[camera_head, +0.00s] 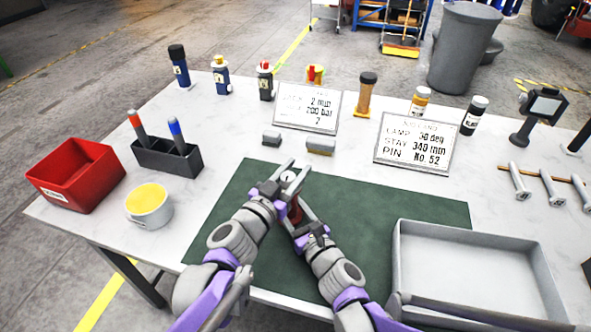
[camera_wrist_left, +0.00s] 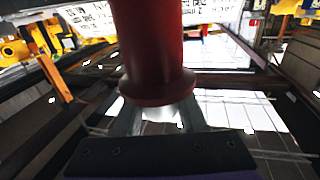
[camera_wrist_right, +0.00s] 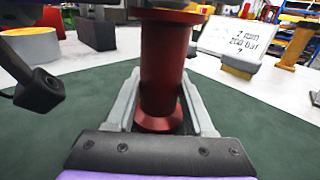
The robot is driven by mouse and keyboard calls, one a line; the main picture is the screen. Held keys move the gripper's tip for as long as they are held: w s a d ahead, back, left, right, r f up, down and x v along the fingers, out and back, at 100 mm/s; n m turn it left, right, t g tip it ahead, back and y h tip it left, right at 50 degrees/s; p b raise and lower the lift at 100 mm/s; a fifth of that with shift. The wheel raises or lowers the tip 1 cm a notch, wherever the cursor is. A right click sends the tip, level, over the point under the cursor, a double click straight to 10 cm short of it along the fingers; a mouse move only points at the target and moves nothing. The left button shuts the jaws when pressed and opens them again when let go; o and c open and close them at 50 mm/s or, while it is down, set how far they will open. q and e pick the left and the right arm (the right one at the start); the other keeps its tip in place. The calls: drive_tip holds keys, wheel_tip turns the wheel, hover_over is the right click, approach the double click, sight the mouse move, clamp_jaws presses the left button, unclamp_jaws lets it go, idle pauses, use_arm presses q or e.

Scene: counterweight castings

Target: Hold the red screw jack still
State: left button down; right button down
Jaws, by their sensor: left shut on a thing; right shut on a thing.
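The red screw jack (camera_head: 296,213) stands over the green mat (camera_head: 400,224), mostly hidden by my grippers in the head view. My right gripper (camera_wrist_right: 160,105) is shut on its red body (camera_wrist_right: 163,75), one finger on each side, between the upper and lower flanges. My left gripper (camera_head: 287,173) is at the jack's top, shut on a pale, shiny part (camera_head: 289,176). In the left wrist view the red body (camera_wrist_left: 150,45) and its flange are close in front of the fingers. Whether the jack's base touches the mat is hard to tell.
A grey tray (camera_head: 478,226) lies at the right of the mat. A red bin (camera_head: 75,172), a cup with yellow contents (camera_head: 149,203) and a dark holder (camera_head: 167,157) are at the left. Two signs (camera_head: 306,105) (camera_head: 416,142) and small blocks stand behind.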

use_arm(q)
drive_tip(key=shift+c, duration=2.3)
unclamp_jaws()
drive_tip(key=shift+s+a, duration=0.1)
drive_tip(key=v, duration=1.1)
drive_tip(key=shift+s+a, duration=0.15)
drive_tip(key=shift+s, duration=0.2)
use_arm(e)
drive_tip(key=shift+c, duration=1)
unclamp_jaws()
